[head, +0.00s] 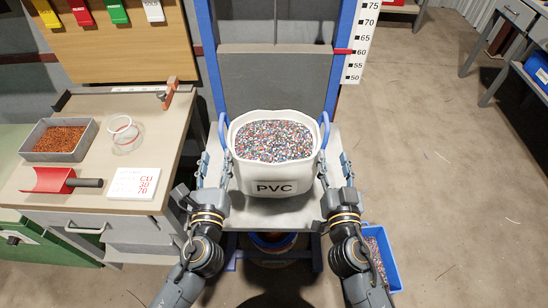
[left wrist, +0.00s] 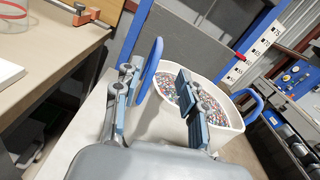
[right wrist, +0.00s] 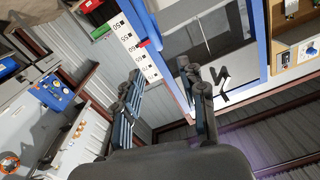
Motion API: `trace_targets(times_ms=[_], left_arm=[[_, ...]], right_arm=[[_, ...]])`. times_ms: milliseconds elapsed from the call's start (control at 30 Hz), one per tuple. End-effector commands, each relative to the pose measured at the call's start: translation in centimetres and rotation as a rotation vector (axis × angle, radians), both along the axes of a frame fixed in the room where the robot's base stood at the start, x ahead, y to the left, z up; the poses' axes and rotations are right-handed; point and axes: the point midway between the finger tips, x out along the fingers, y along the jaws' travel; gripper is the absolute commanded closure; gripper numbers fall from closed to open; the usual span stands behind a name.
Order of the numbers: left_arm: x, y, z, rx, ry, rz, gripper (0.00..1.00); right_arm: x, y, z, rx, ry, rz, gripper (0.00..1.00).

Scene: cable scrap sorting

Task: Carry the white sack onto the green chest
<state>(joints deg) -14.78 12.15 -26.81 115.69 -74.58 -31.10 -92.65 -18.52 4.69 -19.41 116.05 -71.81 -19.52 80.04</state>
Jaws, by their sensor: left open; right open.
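The white sack (head: 275,178), marked PVC and full of coloured granules, stands upright on a grey platform (head: 250,214) and has a blue loop handle on each side. My left gripper (head: 213,168) is open beside its left side. In the left wrist view the left handle (left wrist: 151,66) shows between the open fingers of that gripper (left wrist: 160,85). My right gripper (head: 335,168) is open beside the sack's right side; the right wrist view shows its fingers (right wrist: 163,88) apart with no sack between them. A green chest-like body (head: 18,240) shows partly at the left edge, beside the workbench.
A workbench (head: 100,205) at left holds a tray of copper granules (head: 61,155), a red scoop (head: 48,180), a clear jar (head: 124,142) and a white sign. A blue frame (head: 344,60) rises behind the sack. A blue bin (head: 393,280) sits on the floor at right. The right floor is mostly clear.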

Motion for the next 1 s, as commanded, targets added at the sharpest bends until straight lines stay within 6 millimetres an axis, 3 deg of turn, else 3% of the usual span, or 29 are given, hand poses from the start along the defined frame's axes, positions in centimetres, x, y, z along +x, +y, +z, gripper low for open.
trace_targets(times_ms=[367, 1000], left_arm=[[0.9, 0.1, 0.1, -0.005, -0.002, 0.004, 0.59], [12.0, 0.3, 0.1, -0.007, 0.0, 0.004, 0.59]], right_arm=[[0.9, -0.1, 0.0, -0.001, -0.001, -0.002, 0.59], [12.0, 0.1, 0.0, -0.002, 0.0, -0.003, 0.59]])
